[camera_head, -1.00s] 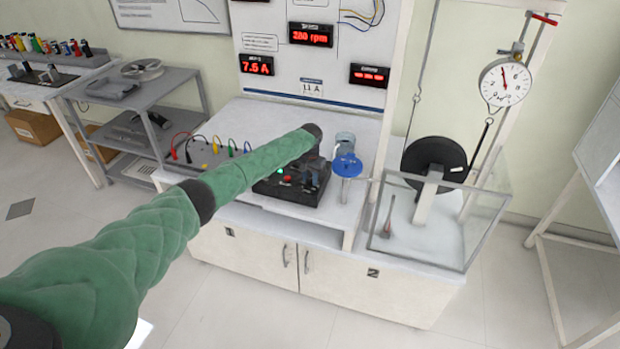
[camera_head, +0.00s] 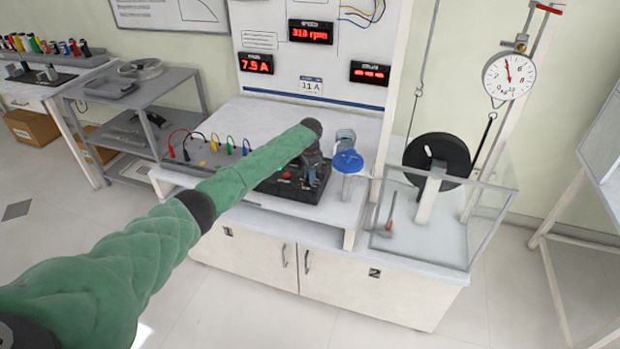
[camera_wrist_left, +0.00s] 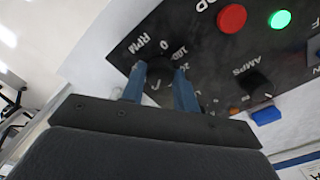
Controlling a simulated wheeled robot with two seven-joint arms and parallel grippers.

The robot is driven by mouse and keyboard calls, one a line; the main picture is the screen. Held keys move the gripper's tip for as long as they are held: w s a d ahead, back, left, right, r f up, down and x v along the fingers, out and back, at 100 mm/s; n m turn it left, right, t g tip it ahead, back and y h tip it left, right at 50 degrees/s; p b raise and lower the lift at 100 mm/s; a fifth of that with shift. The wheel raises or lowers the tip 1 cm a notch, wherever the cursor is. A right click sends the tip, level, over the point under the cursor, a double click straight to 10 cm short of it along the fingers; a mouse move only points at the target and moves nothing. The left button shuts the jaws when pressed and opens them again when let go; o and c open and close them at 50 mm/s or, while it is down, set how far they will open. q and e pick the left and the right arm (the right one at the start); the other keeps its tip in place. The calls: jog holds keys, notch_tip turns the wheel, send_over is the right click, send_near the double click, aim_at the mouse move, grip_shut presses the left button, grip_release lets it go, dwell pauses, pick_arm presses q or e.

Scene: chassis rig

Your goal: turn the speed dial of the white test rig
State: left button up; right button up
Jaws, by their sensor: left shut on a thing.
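The white test rig (camera_head: 255,108) stands at the centre of the head view. Its black control box (camera_head: 268,190) sits on the bench top, partly hidden by my left arm. In the left wrist view the black panel (camera_wrist_left: 210,62) shows a dial marked RPM (camera_wrist_left: 158,70), a red button (camera_wrist_left: 232,18) and a lit green button (camera_wrist_left: 280,19). My left gripper (camera_wrist_left: 160,88) is shut on the RPM dial, one blue finger on each side. In the head view my left gripper (camera_head: 312,170) is above the box's right end. The speed display (camera_head: 310,33) reads about 310 rpm. My right gripper is not in view.
A clear guard (camera_head: 480,215) and a black wheel (camera_head: 437,160) are further right, below a round gauge (camera_head: 508,76). Coloured leads (camera_head: 210,143) rise left of my arm.

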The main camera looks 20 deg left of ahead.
pick_arm(q)
jog(key=m+b, duration=0.2)
jog(key=m, duration=0.3)
jog(key=shift+a+r, duration=0.1)
jog(key=shift+w+r+m+b, duration=0.15)
jog(key=shift+m+b, duration=0.15)
jog(key=shift+m, duration=0.9)
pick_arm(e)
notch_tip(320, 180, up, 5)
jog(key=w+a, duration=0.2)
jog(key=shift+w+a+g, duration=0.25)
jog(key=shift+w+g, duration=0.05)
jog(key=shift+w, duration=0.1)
pick_arm(q)
jog(key=o, duration=1)
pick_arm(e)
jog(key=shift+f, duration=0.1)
